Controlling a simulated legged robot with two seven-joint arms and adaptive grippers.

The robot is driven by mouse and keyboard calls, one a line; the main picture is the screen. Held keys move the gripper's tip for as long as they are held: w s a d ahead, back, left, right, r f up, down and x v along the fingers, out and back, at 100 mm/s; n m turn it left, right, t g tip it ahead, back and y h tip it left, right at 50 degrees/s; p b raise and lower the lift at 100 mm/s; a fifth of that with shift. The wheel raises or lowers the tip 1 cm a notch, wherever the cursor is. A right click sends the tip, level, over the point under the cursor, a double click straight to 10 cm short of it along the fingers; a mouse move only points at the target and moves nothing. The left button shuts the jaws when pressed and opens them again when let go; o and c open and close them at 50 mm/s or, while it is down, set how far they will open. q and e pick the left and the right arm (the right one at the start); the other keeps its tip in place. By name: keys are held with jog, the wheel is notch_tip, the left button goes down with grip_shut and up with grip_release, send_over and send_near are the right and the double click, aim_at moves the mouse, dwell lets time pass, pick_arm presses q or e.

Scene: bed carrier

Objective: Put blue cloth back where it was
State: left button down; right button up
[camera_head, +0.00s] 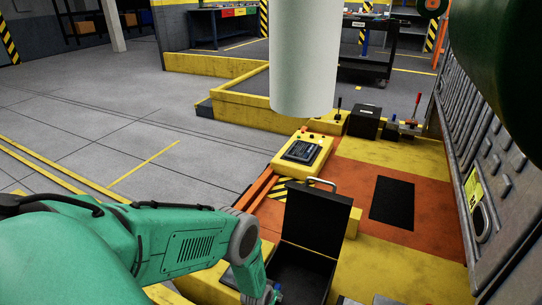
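My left arm (170,245) comes in from the left, and its wrist points down over the left edge of an open black case (325,215). The case stands on the orange and yellow deck with its lid up. My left gripper is mostly cut off by the bottom edge, so its fingers cannot be made out. A small blue patch (278,289) shows just right of the wrist, by the case. It may be part of the blue cloth, but it is too small to tell. No other blue cloth can be made out. My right gripper is not in view.
A yellow control box (302,150) with a keypad stands behind the case. A black pad (392,203) lies flat on the deck to the right. A grey ribbed wall (485,170) bounds the right side. A pale cylinder (304,60) hangs in the upper middle.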

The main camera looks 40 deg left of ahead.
pick_arm(q)
notch_tip(320, 180, down, 3)
jog(key=shift+a+f+b, duration=0.15)
jog(key=shift+f+b, duration=0.05)
jog(key=shift+b, duration=0.45)
jog(key=shift+r, duration=0.2)
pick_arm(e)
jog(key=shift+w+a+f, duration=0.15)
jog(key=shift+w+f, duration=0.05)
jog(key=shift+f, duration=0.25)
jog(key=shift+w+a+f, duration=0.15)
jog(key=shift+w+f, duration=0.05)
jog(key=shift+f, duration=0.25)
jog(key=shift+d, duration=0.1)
pick_arm(q)
jog(key=c, duration=1.4)
grip_release()
